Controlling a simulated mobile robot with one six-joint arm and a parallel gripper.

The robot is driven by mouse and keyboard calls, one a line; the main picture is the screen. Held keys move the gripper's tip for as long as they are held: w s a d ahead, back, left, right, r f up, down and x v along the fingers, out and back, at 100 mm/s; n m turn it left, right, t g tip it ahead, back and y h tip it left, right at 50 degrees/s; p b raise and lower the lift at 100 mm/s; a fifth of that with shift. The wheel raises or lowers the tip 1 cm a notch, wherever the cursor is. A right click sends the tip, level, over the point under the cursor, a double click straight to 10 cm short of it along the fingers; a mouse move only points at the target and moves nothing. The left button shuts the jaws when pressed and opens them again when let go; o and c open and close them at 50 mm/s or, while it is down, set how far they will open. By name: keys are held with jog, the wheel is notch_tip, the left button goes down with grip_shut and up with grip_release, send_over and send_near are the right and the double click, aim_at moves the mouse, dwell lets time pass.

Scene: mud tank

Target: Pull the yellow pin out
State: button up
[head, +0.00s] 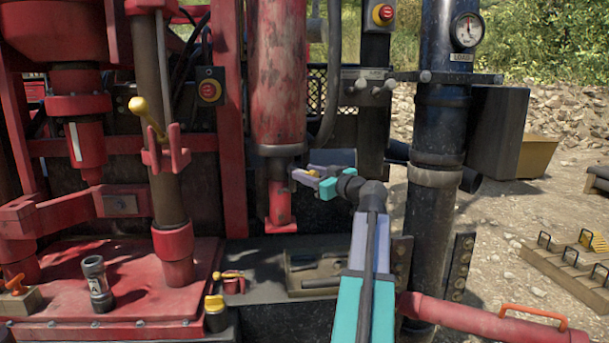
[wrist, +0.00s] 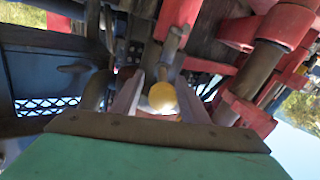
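A pin with a round yellow head (wrist: 162,97) and a grey shank stands between the two fingers of my gripper (wrist: 160,82) in the wrist view. The fingers are apart on either side of the head, and I see no clear contact. In the head view, my gripper (head: 307,179) is beside the lower end of the hanging red cylinder (head: 277,85), with a small bit of yellow (head: 314,173) showing between its fingers. The far end of the pin is hidden.
A second yellow-headed pin (head: 147,117) leans in a red bracket on the left post. A yellow-handled piece (head: 231,275) and a tool tray (head: 320,283) lie on the bench. A black column (head: 437,140) stands close to the right of my arm.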

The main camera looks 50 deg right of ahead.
jog(key=shift+w+a, duration=0.1)
jog(key=shift+w, duration=0.1)
jog(key=shift+s, duration=0.15)
jog(key=s+a+b, duration=0.1)
jog(key=s+a, duration=0.1)
jog(key=s, duration=1.1)
jog(key=shift+s+a, duration=0.15)
jog(key=shift+a, duration=0.15)
jog(key=shift+f, duration=0.1)
dwell(0.4)
